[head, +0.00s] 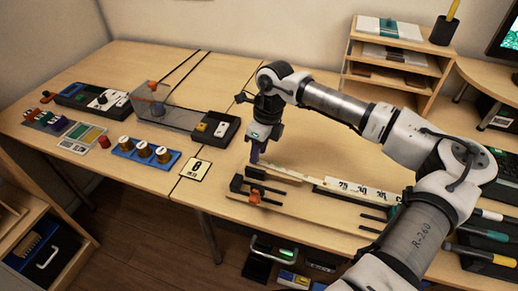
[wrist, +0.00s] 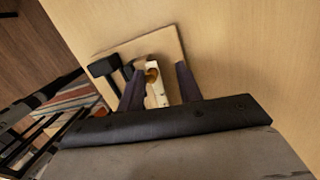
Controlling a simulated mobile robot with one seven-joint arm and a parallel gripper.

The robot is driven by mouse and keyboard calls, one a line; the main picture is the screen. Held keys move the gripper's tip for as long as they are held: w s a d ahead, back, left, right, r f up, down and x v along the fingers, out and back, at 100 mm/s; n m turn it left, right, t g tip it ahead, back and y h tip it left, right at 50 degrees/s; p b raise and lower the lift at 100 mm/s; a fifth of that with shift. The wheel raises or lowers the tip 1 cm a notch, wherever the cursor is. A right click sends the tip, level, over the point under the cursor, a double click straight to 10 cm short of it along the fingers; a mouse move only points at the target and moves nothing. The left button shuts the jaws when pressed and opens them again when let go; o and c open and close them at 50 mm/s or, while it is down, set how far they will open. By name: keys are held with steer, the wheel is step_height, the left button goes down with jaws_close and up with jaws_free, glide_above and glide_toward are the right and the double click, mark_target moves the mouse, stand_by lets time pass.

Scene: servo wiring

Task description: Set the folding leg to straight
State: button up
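My gripper (head: 255,158) points down over the front middle of the table in the head view. In the wrist view its two dark fingers (wrist: 160,80) stand apart, with a pale narrow bar (wrist: 157,95) and a brass-coloured round part showing between them. A gap shows between the bar and the right finger. The bar looks like part of the folding leg, whose pale strip (head: 282,174) extends right from below the gripper in the head view. The gripper hides the near end of the strip, so I cannot tell its exact angle or whether the fingers touch it.
A black clamp with an orange knob (head: 255,197) sits just in front of the gripper. A white lettered strip (head: 358,190) lies to the right. A blue tray with brass cylinders (head: 145,153) and a number card (head: 195,170) are left. Bare tabletop (head: 225,75) lies behind.

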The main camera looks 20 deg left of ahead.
step_height(320, 180, up, 14)
steer(key=w+d+b, duration=0.1)
steer(key=shift+w+d+f, duration=0.2)
steer(key=shift+w+d, duration=0.15)
steer(key=shift+d, duration=0.05)
